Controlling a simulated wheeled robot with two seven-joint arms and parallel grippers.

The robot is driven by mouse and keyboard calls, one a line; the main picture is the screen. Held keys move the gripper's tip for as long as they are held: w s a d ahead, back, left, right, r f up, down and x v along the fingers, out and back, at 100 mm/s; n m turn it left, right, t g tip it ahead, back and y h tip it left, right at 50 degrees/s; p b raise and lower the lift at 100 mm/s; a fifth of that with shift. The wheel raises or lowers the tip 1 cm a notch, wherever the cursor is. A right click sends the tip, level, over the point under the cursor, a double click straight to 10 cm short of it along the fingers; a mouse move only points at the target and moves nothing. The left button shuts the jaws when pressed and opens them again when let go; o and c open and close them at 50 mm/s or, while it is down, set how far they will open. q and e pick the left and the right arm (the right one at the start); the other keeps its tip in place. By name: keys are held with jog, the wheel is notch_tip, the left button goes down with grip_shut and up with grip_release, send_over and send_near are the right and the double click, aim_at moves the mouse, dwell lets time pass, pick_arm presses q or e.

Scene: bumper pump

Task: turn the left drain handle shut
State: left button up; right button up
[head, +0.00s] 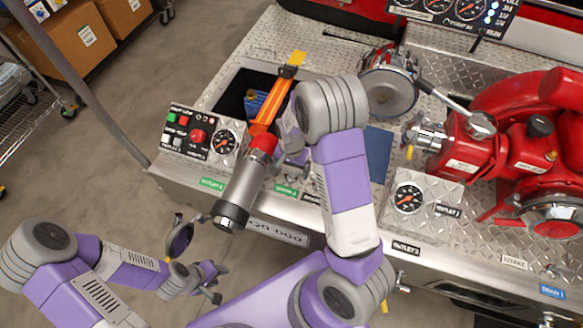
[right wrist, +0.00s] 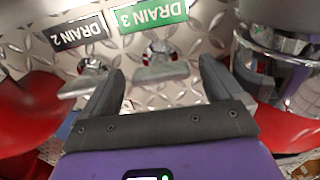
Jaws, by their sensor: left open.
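In the right wrist view two grey drain handles show beside upside-down labels. One handle (right wrist: 160,68) is beside the green DRAIN 3 label (right wrist: 152,15); the other (right wrist: 84,82) is beside the black DRAIN 2 label (right wrist: 78,33). My left gripper (head: 210,282) is open and empty.
A nozzle (head: 245,185) with a red band is close by my right arm. A gauge panel (head: 203,135) stands to its left. Red pump piping (head: 500,140) fills the right side. A metal pole (head: 85,90) and cardboard boxes (head: 70,45) are at the left.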

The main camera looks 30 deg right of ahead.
aim_at(291, 169)
notch_tip(291, 169, up, 8)
jog(key=shift+f+p, duration=0.2)
jog(key=shift+p, duration=0.75)
